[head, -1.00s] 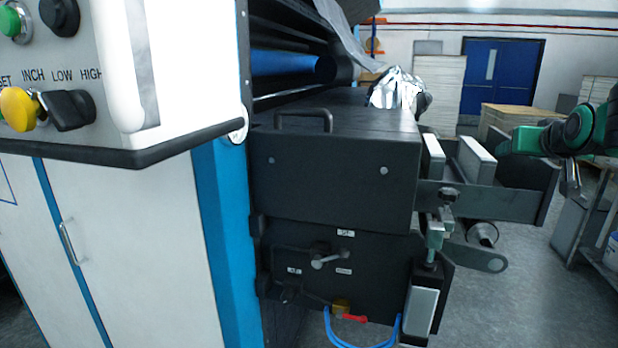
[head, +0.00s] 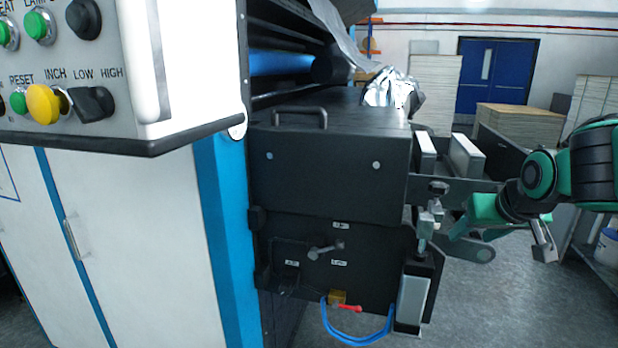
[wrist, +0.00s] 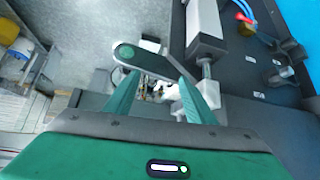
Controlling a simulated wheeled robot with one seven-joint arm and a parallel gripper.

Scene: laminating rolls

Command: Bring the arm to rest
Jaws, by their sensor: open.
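My gripper (wrist: 158,98) shows in the wrist view with its two green fingers apart and nothing held between them. Beyond the fingers are a grey bracket arm with a rounded end (wrist: 150,62) and pale metal parts of the machine. In the head view my green and black arm comes in from the right edge. Its wrist end is in front of the bracket on the right side of the black laminating machine (head: 330,175). The fingertips are hard to make out there. I cannot tell whether they touch anything.
A control panel (head: 75,70) with green and yellow buttons juts out at the upper left. A clamp with a grey block (head: 412,300) hangs at the machine's front right corner. Stacked boards (head: 515,125) stand behind. The grey floor (head: 490,310) at lower right is clear.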

